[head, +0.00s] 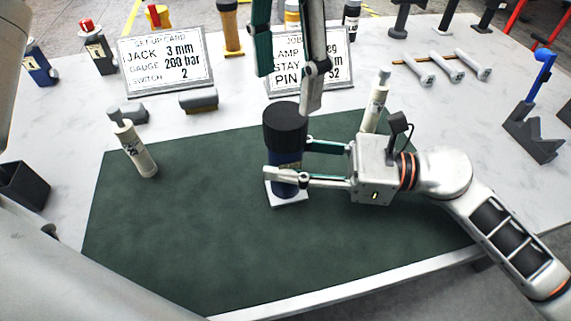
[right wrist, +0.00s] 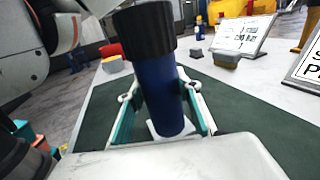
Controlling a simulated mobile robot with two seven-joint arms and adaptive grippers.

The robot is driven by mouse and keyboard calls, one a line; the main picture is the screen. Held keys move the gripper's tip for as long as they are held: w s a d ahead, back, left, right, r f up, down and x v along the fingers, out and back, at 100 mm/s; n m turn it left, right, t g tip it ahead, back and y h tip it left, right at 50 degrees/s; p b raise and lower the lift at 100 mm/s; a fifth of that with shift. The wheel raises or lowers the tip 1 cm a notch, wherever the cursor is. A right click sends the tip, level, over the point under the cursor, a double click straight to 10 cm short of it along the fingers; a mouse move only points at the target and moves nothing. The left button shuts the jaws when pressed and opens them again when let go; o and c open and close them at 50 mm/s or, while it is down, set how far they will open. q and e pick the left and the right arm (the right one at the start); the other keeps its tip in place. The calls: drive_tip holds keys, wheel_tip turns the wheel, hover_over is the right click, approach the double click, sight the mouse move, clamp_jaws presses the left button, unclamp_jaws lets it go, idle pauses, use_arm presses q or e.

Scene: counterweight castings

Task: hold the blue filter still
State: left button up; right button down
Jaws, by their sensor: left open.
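The blue filter (head: 288,160) stands upright on a small white base (head: 290,197) on the dark green mat (head: 190,230). It has a wide black ribbed cap (head: 285,125). My right gripper (head: 290,164) comes in from the right with one finger on each side of the blue body, below the cap, and looks shut on it. The right wrist view also shows the blue body (right wrist: 155,95) between the two fingers. My left gripper (head: 287,90) is open and empty, pointing down above the cap, apart from it as far as I can tell.
A white and grey bottle (head: 140,150) stands at the mat's left and another (head: 375,105) behind my right gripper. Two cards (head: 165,65) (head: 335,62) stand at the back. The front mat is clear.

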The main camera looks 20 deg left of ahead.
sight(285, 114)
use_arm(q)
drive_tip(key=m, duration=0.4)
drive_tip(key=shift+m, duration=0.3)
drive_tip(key=m, duration=0.3)
drive_tip(key=shift+m, duration=0.3)
drive_tip(key=m, duration=0.6)
drive_tip(key=shift+m, duration=0.4)
drive_tip(key=m, duration=0.8)
drive_tip(key=shift+m, duration=0.4)
drive_tip(key=m, duration=0.7)
drive_tip(key=shift+f+m, duration=0.3)
drive_tip(key=shift+f, duration=3.7)
drive_tip(key=shift+c, duration=0.3)
